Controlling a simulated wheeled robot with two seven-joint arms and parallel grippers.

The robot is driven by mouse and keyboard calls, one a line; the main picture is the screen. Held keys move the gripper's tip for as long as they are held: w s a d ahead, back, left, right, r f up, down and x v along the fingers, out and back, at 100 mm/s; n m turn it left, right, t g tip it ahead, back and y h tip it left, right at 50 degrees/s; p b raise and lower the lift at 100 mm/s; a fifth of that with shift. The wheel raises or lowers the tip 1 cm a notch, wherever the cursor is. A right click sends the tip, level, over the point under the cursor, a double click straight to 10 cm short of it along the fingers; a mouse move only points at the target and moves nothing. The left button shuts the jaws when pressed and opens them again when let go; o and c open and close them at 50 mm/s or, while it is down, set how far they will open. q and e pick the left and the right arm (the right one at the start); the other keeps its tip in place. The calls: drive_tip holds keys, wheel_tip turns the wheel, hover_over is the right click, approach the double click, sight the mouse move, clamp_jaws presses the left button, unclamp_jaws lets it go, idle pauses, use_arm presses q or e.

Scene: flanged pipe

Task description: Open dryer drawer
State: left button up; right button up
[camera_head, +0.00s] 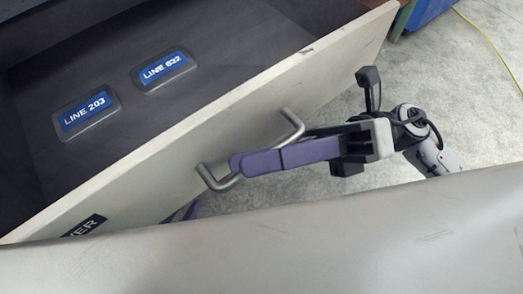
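The drawer (120,165) stands pulled out, and its dark floor shows from above. Its pale front panel (250,100) runs diagonally and carries a bent metal handle (217,181). Part of a dark label ending in "YER" (88,225) shows on the panel. My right gripper (240,165) reaches in from the right, with its purple fingers lying over the handle's bar and hiding its middle. I cannot tell whether they are closed on it. A small purple piece (184,212) below the panel may be part of my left gripper; the rest is hidden.
Two blue-labelled tags, "LINE 203" (86,112) and "LINE 632" (163,70), lie in the drawer. A broad smooth grey surface (270,250) fills the bottom of the view. Concrete floor (460,80) shows at right, with a yellow cable (492,45) and a blue object (428,12).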

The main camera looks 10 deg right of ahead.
drive_tip(key=shift+d, duration=0.15)
drive_tip(key=v, duration=1)
drive_tip(key=shift+f, duration=0.1)
